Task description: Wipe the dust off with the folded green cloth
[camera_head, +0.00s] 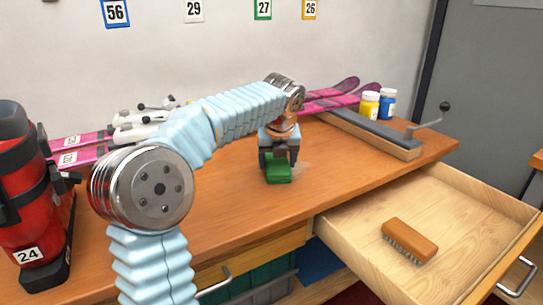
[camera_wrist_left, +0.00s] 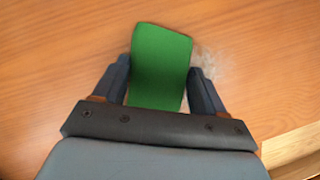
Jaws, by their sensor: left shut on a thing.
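The folded green cloth (camera_head: 278,174) is at the middle of the wooden bench top, below my left gripper (camera_head: 278,160). In the left wrist view the green cloth (camera_wrist_left: 161,62) sits between the two dark fingers of my left gripper (camera_wrist_left: 162,80), which is shut on it. A faint greyish patch of dust (camera_wrist_left: 205,62) shows on the wood just right of the cloth and the right finger. In the head view a pale trace of dust (camera_head: 300,167) lies right of the cloth. Part of the patch may be hidden under the cloth. My right gripper is not in view.
An open drawer (camera_head: 345,240) at the right holds a wooden brush (camera_head: 410,238). Pink skis (camera_head: 335,100) lie along the back. A yellow jar (camera_head: 369,105) and a blue jar (camera_head: 388,104) stand at the back right. A red boot (camera_head: 25,190) stands at the left.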

